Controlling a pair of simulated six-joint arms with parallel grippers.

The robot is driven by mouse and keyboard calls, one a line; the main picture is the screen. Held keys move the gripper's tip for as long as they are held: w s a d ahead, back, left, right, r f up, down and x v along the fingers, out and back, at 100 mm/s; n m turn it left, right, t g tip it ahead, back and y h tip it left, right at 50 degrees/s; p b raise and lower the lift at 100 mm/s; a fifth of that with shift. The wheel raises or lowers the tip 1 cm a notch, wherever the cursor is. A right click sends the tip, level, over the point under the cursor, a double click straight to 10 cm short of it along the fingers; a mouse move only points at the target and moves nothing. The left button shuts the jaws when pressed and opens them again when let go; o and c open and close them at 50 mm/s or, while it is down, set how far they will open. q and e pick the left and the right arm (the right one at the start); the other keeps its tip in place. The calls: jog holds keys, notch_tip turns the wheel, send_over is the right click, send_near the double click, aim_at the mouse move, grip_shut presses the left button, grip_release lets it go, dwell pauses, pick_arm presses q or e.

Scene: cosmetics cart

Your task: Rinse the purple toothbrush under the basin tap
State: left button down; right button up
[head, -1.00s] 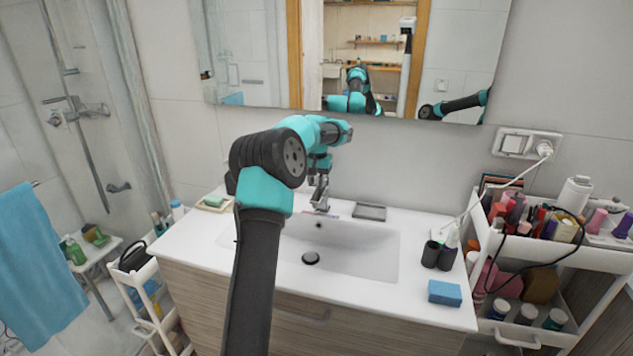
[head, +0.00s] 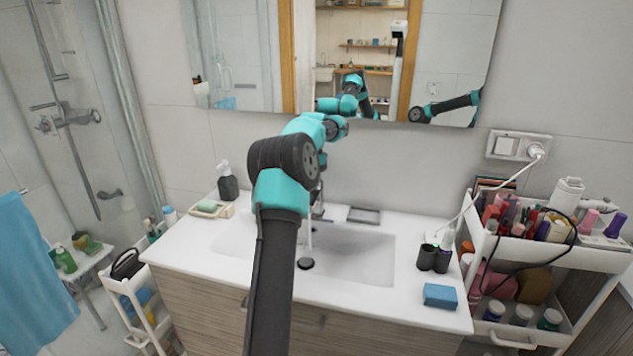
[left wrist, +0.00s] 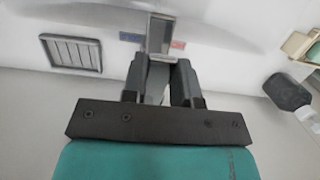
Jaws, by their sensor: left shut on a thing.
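The basin tap (head: 317,211) stands at the back of the white basin (head: 365,262). A thin stream of water (head: 309,238) falls from it toward the drain. My left gripper (left wrist: 158,80) is shut on the tap's grey lever (left wrist: 160,35), seen in the left wrist view, with red and blue marks beside it. In the head view my own arm mostly hides this gripper. I cannot make out a purple toothbrush in either view. My right gripper is not in view.
Two dark cups (head: 427,257) and a blue sponge (head: 440,295) stand on the right of the counter. A soap dispenser (head: 227,183) and soap dish (head: 212,209) are at the left. A loaded cart (head: 598,262) stands at the right.

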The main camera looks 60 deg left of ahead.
pick_arm(q)
jog(key=c, duration=0.9)
grip_release()
jog(key=shift+r, duration=0.1)
jog(key=shift+w+a+r, duration=0.25)
jog(key=shift+r, duration=1.7)
jog(key=shift+w+a+r, duration=0.2)
jog(key=shift+w+r, duration=0.05)
jog(key=shift+r, duration=1.65)
jog(key=shift+w+a+r, duration=0.25)
jog(key=shift+r, duration=1.7)
